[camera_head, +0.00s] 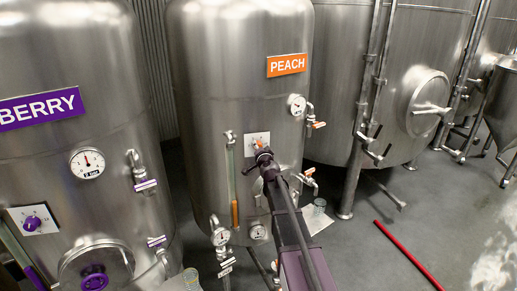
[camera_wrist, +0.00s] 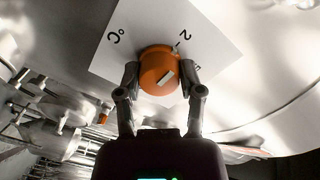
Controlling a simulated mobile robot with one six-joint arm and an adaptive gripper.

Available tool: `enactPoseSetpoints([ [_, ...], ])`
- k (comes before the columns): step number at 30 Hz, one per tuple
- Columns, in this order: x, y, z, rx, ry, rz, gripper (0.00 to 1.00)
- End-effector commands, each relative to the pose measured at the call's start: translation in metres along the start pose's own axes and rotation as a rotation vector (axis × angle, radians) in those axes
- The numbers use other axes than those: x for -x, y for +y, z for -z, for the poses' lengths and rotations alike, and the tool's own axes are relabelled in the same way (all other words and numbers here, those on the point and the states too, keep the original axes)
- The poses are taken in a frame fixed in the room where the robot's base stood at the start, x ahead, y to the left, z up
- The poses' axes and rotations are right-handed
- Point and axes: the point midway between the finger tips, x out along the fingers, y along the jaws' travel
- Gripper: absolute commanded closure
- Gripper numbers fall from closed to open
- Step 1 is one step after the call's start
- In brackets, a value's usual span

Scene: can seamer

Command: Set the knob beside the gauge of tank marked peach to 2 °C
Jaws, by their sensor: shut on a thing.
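The tank marked peach (camera_head: 225,90) stands in the middle of the head view, with an orange PEACH sign (camera_head: 287,65). Its orange knob (camera_wrist: 160,71) sits on a white dial plate (camera_wrist: 125,50), which also shows in the head view (camera_head: 249,138). In the wrist view the plate bears "°C" at upper left and "2" at upper right, with a small tick by the knob. A pale mark lies on the knob's face; its exact setting I cannot tell. My gripper (camera_wrist: 162,79) is shut on the knob, one finger on each side. In the head view my gripper (camera_head: 263,153) partly hides the knob.
A round gauge (camera_head: 296,105) sits on the peach tank's right side, near an orange-handled valve (camera_head: 316,124). A berry tank (camera_head: 70,55) with a purple knob (camera_head: 33,222) stands at left. A red bar (camera_head: 408,255) lies on the floor at right.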

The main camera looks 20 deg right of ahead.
Motion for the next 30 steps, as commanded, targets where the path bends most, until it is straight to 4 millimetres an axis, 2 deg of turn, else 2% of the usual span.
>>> enactPoseSetpoints([
  [3, -0.0018, -0.0002, 0.0011, 0.001, 0.003, -0.001, 0.98],
  [4, -0.0018, -0.0002, 0.0011, 0.001, 0.003, -0.001, 0.45],
  [7, -0.0015, -0.0002, 0.0009, 0.001, 0.002, -0.001, 0.16],
  [23, -0.0001, 0.0000, 0.0000, -0.010, -0.001, 0.000, 0.16],
  [30, 0.0000, 0.0000, 0.0000, -0.079, -0.004, 0.001, 0.16],
])
